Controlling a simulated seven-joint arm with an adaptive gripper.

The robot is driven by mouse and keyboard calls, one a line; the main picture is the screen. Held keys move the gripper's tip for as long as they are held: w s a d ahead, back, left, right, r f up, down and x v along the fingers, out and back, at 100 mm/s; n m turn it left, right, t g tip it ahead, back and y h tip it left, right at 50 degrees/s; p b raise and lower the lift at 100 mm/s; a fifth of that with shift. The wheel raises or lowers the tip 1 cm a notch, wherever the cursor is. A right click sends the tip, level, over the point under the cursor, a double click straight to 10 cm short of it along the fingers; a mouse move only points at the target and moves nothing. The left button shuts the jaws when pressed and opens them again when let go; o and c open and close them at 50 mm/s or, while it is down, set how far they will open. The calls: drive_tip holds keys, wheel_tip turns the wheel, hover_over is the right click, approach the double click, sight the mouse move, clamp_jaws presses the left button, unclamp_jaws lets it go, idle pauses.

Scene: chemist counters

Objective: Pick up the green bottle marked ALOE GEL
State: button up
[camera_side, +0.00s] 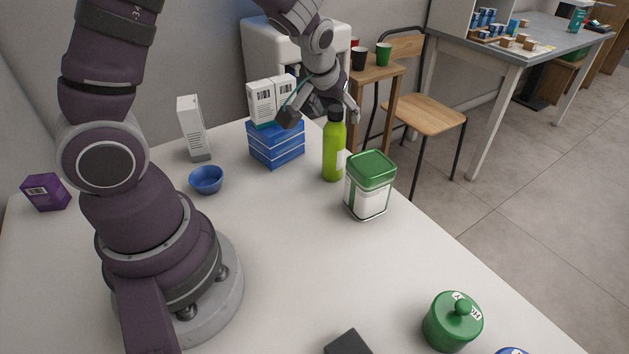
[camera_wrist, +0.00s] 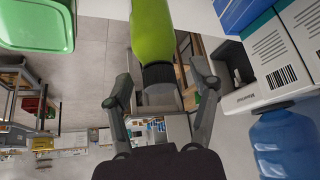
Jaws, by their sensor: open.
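The green bottle (camera_side: 333,150) with a black cap stands upright on the white table in the side view, near the far right edge. A white label shows at its right side, but I cannot read it. My gripper (camera_side: 322,112) is open just above the bottle's cap level, its fingers on either side of the top in the picture. In the wrist view the bottle (camera_wrist: 153,28) comes in from the top, its black cap (camera_wrist: 159,82) between the spread fingers of my gripper (camera_wrist: 160,90). I see no finger touching it.
A green-lidded canister (camera_side: 369,185) stands right of the bottle. Blue boxes (camera_side: 277,146) with white cartons (camera_side: 270,101) on top stand close on its left. A blue bowl (camera_side: 206,180), white carton (camera_side: 193,128) and purple box (camera_side: 46,191) stand farther left. A green jar (camera_side: 452,322) is in front.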

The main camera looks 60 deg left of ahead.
drive_tip(key=shift+c, duration=0.3)
clamp_jaws()
drive_tip(key=shift+r, duration=0.1)
